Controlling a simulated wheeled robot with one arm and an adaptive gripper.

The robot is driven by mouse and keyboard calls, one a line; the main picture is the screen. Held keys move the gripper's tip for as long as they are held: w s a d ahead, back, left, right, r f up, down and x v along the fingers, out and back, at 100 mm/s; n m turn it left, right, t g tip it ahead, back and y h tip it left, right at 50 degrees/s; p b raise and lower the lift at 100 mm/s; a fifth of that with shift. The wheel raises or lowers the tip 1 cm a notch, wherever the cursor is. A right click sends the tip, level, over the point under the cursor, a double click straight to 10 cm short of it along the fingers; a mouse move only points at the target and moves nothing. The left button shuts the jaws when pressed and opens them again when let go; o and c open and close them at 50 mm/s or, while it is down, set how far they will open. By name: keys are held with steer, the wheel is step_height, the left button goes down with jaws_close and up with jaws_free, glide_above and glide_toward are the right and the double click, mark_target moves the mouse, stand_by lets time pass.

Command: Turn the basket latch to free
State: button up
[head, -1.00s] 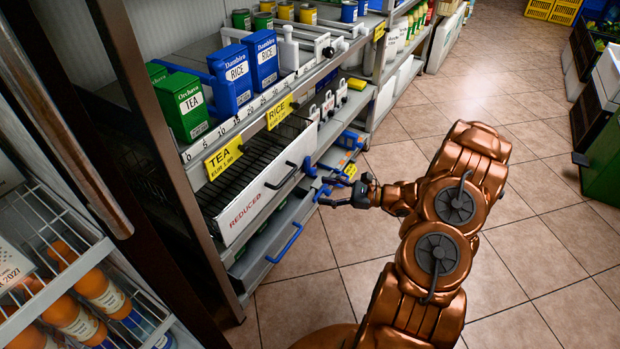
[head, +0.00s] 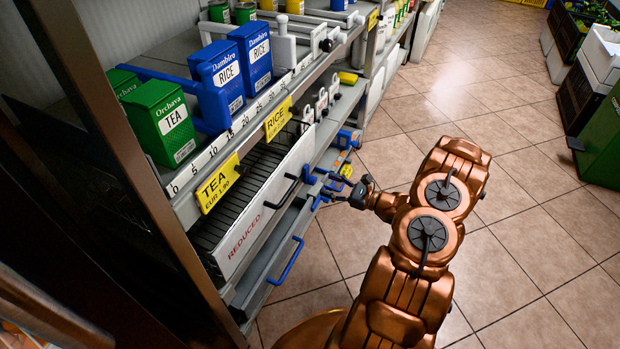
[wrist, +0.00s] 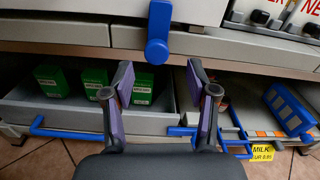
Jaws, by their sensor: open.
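The blue basket latch (wrist: 158,32) is centred at the top of the wrist view. Its bar stands upright above a round knob, against a grey-white front. In the head view the latch (head: 308,175) shows at the right end of the basket front (head: 258,217) marked REDUCED, partly crowded by my fingers. The basket has dark slats and a black handle (head: 283,192). My gripper (head: 328,187) is open in front of the latch. In the wrist view its two purple-padded fingertips (wrist: 159,75) are apart, with the latch knob beyond and above the gap. No contact shows.
Below is a grey drawer (wrist: 65,119) with green boxes and a blue handle (wrist: 68,132). Blue rails and a yellow MILK tag (wrist: 263,151) lie at lower right. Above are tea (head: 162,122) and rice boxes (head: 217,80). Tiled floor (head: 400,130) is open to the right.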

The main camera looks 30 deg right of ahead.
mark_target(315, 182)
steer(key=b+x, duration=0.1)
steer(key=x, duration=0.4)
steer(key=shift+a+f, duration=0.1)
steer(key=shift+a, duration=0.2)
steer(key=shift+w+a, duration=0.25)
steer(key=shift+w, duration=0.25)
steer(key=shift+c, duration=0.4)
jaws_close()
